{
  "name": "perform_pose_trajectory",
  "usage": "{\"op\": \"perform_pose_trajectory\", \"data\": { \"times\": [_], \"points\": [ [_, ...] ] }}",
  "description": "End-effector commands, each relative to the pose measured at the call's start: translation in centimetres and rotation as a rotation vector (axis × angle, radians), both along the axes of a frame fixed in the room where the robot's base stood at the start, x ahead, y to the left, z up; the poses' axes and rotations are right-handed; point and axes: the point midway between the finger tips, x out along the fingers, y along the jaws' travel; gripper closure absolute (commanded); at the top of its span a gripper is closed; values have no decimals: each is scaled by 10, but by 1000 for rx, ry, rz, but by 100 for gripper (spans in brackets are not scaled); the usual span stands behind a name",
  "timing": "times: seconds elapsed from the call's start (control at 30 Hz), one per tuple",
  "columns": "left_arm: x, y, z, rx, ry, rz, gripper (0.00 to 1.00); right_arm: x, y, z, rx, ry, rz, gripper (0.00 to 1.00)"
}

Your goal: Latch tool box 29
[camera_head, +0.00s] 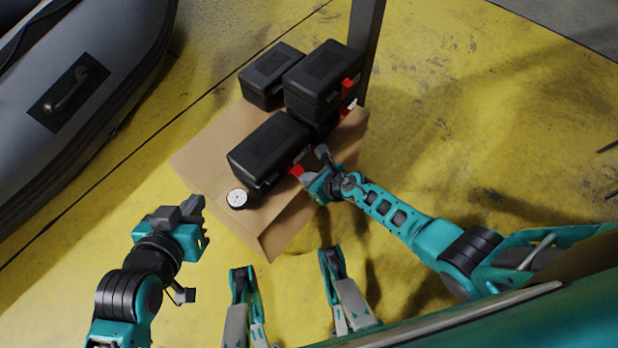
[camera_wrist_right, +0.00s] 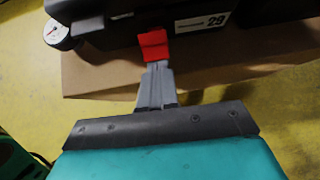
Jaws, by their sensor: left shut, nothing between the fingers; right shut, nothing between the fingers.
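Tool box 29 (camera_head: 268,147) is a black case with its lid down, near the front of the cardboard (camera_head: 190,160). In the right wrist view its front (camera_wrist_right: 185,25) shows a white label (camera_wrist_right: 203,23) reading 29 and a red latch (camera_wrist_right: 153,45). The latch also shows in the head view (camera_head: 296,171). My right gripper (camera_wrist_right: 156,72) is shut, its fingertips right at the latch's lower edge, seemingly touching it. It also shows in the head view (camera_head: 307,178). My left gripper (camera_head: 190,209) is shut and empty, left of the cardboard, away from the box.
A round white-faced gauge (camera_head: 237,198) sits at the box's left corner. Behind stand another black box (camera_head: 270,75) and a stack of boxes (camera_head: 320,72) with red latches, beside a dark post (camera_head: 366,35). A grey inflatable boat (camera_head: 110,60) lies at left. Yellow floor is clear at right.

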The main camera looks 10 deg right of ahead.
Motion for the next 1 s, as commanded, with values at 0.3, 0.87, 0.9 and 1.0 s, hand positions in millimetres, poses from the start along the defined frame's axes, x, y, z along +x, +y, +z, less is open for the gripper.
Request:
{"op": "perform_pose_trajectory", "data": {
  "times": [0.3,0.87,0.9,1.0],
  "points": [
    [-1,0,11,1,4,-2,100,3,2,13,-1,0,-1,100],
    [-2,0,15,2,5,-2,100,6,5,18,0,-1,1,100],
    [-2,0,17,2,5,-2,100,7,5,20,0,-1,1,100],
    [-2,0,18,2,5,-2,100,8,6,22,1,-1,0,100]
  ]
}}
